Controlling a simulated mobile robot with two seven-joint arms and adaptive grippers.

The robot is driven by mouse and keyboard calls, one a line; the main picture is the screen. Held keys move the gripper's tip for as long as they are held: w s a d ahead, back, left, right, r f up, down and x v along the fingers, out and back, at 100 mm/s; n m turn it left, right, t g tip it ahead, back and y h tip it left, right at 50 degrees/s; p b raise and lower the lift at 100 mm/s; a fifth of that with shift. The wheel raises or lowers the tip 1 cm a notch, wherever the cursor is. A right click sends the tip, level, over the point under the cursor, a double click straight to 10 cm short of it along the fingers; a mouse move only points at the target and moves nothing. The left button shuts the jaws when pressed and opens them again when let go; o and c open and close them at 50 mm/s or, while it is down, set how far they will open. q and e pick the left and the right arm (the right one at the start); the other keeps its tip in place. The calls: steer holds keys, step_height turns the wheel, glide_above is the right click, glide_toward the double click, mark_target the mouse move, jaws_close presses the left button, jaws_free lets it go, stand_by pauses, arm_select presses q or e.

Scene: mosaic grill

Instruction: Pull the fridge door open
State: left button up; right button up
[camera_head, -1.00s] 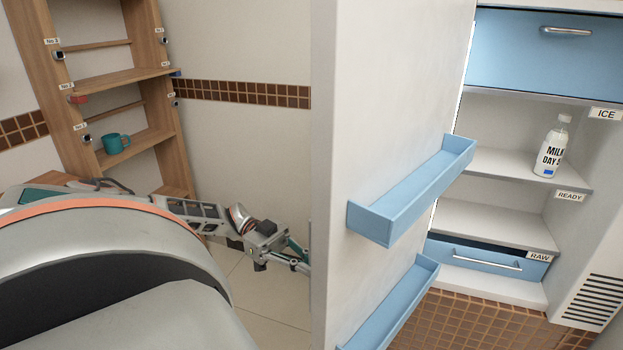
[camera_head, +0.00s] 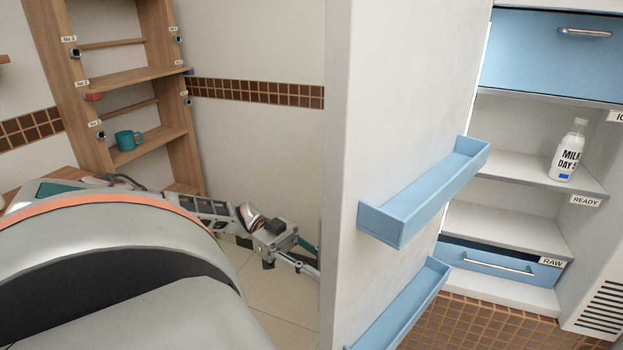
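The white fridge door (camera_head: 400,100) stands wide open in the middle of the view, its inner face with blue bins turned toward the fridge (camera_head: 515,215). My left arm comes in from the left, and its gripper (camera_head: 305,266) reaches to the door's left edge. The fingertips are partly hidden behind the door, so I cannot tell whether they are shut on anything. The door's handle is not visible. My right gripper is not in view.
Inside the fridge, a milk bottle (camera_head: 567,151) stands on the shelf labelled READY, above a blue RAW drawer (camera_head: 500,262). A blue ICE drawer (camera_head: 550,55) is at the top. A wooden shelf (camera_head: 130,75) with a teal mug (camera_head: 129,140) stands at the back left.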

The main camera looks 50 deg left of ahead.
arm_select(q)
steer(key=v, duration=1.1)
steer(key=shift+a, duration=0.4)
steer(key=shift+s+a, duration=0.1)
